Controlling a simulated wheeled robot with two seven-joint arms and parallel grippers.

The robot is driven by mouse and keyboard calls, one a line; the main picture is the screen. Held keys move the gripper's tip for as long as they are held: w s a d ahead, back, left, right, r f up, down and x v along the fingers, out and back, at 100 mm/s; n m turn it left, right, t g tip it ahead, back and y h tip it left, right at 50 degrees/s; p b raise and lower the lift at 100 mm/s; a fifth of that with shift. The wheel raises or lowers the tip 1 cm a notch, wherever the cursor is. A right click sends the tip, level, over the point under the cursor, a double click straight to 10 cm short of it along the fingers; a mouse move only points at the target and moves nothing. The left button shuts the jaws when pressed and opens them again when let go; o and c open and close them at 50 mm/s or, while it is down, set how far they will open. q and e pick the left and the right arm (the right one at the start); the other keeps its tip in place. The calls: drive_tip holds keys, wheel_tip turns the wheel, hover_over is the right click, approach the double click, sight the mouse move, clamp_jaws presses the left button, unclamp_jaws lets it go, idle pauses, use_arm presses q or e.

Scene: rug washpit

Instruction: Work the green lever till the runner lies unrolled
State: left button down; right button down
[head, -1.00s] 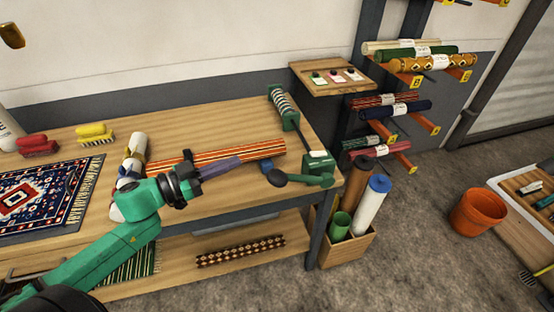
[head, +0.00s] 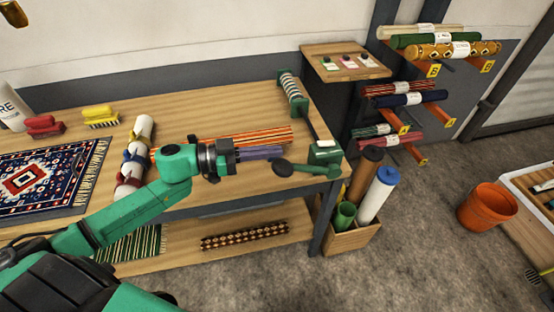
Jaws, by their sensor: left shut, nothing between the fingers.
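The green lever (head: 315,170) sticks out to the left from a green housing (head: 325,153) at the bench's right front corner. It ends in a dark round knob (head: 283,168). My left gripper (head: 279,152) is shut and empty, its fingertips just behind the knob in the picture; I cannot tell whether they touch. An orange, red and cream striped textile (head: 262,136), probably the runner, lies lengthwise on the bench, partly hidden behind my gripper. I cannot tell how far it is rolled.
A coiled roller (head: 292,92) stands at the bench's right back. A white strapped roll (head: 137,145), brushes (head: 100,115) and a patterned rug (head: 40,175) lie to the left. A crate of rolls (head: 350,236) stands on the floor right of the bench, near an orange bucket (head: 487,207).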

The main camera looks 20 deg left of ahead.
sight(277, 164)
use_arm(q)
drive_tip(key=x, duration=0.3)
drive_tip(key=shift+r+p, duration=0.25)
drive_tip(key=shift+p, duration=0.15)
drive_tip(key=f, duration=0.3)
drive_tip(key=shift+s+a+f, duration=0.25)
drive_tip(key=shift+a, duration=0.15)
drive_tip(key=shift+s+a+f, duration=0.15)
drive_tip(key=shift+f, duration=0.15)
drive_tip(key=shift+f, duration=0.1)
